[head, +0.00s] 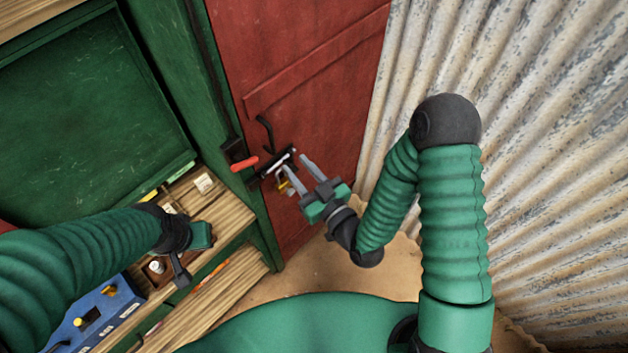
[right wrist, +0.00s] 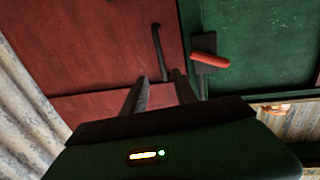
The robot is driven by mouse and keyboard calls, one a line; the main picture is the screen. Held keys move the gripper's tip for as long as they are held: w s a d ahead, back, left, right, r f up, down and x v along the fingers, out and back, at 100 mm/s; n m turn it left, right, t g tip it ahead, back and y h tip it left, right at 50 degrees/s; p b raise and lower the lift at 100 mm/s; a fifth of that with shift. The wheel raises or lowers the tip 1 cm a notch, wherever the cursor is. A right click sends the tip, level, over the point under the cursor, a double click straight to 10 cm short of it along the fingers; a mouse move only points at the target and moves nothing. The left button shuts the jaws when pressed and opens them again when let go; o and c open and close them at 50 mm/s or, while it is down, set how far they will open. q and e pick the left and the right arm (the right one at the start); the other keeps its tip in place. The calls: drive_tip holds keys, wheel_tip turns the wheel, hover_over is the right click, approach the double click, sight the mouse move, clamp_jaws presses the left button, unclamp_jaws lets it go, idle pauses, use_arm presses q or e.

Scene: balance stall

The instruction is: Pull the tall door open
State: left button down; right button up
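The tall red door (head: 318,65) looks shut between the green frame and the corrugated wall; it also shows in the right wrist view (right wrist: 95,50). A black bar handle (right wrist: 158,50) stands on it near the frame, and shows in the head view (head: 265,130). A red lever (head: 245,163) on a dark plate sits on the frame beside it, also in the right wrist view (right wrist: 210,62). My right gripper (head: 294,162) is open and looks empty, its fingers pointing toward the handle's lower end. My left gripper (head: 180,270) is over the shelves, its fingers only partly visible.
The corrugated metal wall (head: 545,130) stands close on the right. A green cabinet (head: 90,110) and wooden shelves (head: 228,218) with small items are on the left. A blue box (head: 100,310) lies under my left arm. Bare floor (head: 345,270) shows before the door.

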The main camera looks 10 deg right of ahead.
drive_tip(key=p+v, duration=0.5)
drive_tip(key=v, duration=0.1)
drive_tip(key=shift+s, duration=0.3)
drive_tip(key=shift+a, duration=0.15)
drive_tip(key=shift+w, duration=0.1)
